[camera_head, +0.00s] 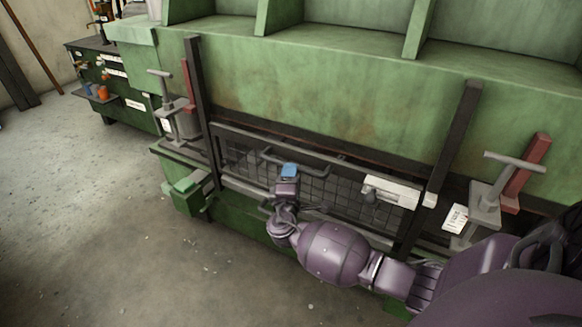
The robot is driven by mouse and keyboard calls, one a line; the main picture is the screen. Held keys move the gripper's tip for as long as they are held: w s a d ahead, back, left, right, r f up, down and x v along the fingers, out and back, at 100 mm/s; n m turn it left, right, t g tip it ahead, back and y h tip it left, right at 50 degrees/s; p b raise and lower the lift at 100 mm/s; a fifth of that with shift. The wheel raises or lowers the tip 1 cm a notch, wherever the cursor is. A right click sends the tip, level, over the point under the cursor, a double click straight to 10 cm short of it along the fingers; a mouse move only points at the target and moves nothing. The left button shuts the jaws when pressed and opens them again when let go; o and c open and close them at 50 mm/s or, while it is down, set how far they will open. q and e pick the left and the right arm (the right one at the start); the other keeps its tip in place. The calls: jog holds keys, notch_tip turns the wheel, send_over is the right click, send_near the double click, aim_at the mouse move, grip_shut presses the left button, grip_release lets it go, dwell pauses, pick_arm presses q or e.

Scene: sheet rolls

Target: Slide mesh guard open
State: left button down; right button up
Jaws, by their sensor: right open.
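The mesh guard (243,161) is a dark wire grid in a grey frame, set low in the front of the green machine between two dark upright posts. A grey bar handle (315,173) runs along its upper part. My right gripper (288,171), on a purple arm coming in from the lower right, is at the handle in front of the mesh. It is open. Its blue tip overlaps the bar in the picture, and I cannot tell whether it touches. The gripper and arm hide part of the mesh. My left gripper is not in view.
The green sheet-roll machine (300,95) fills the back. Grey T-handles stand at its left (167,90) and right (490,190), each beside a red bar. A light box (392,190) sits at the guard's right. Concrete floor (90,200) is clear at left.

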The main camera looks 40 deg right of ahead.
jog(key=shift+x, duration=1.95)
grip_shut()
